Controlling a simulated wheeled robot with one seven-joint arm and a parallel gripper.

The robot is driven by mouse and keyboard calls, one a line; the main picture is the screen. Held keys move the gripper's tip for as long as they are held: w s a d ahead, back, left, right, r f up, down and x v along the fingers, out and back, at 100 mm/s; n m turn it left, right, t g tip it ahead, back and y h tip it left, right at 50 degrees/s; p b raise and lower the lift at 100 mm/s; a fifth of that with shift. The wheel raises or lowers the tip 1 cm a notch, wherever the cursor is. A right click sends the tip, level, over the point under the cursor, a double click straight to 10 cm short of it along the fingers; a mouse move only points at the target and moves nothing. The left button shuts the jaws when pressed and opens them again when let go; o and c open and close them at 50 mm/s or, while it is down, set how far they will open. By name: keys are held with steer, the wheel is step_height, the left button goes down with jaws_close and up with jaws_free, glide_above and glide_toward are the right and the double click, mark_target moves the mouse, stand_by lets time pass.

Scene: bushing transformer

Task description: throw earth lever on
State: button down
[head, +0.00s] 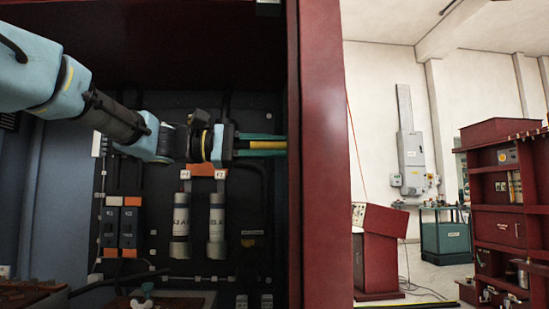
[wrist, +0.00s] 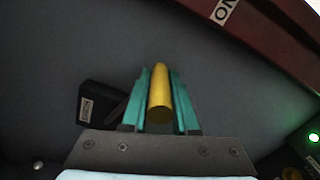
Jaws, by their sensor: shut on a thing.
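The earth lever shows as a yellow cylindrical handle (wrist: 160,95) between the two green fingers of my gripper (wrist: 159,100) in the wrist view. In the head view my gripper (head: 262,145) reaches right, with the yellow handle (head: 266,145) lying along and between its fingers. The gripper is shut on the handle. The far end of the fingers is hidden behind the dark red cabinet edge in the head view. The lever's pivot is not clearly visible.
The red cabinet post (head: 312,150) stands right beside my fingertips. Two white cylindrical fuses (head: 217,220) and switches with orange tops (head: 121,225) sit below my arm. A black labelled block (wrist: 97,103) and a green light (wrist: 314,137) flank the gripper.

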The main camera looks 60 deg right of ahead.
steer(key=shift+w+d+f+m+b, duration=0.25)
steer(key=shift+f+m+b, duration=0.3)
steer(key=shift+f+b, duration=0.2)
steer(key=shift+w+d+f+m+b, duration=0.1)
steer(key=shift+d+f+m+b, duration=0.15)
steer(key=shift+f+m+b, duration=0.4)
steer(key=c, duration=0.7)
jaws_free()
steer(key=shift+w+r, duration=0.1)
steer(key=v, duration=1)
steer(key=shift+w+a, duration=0.25)
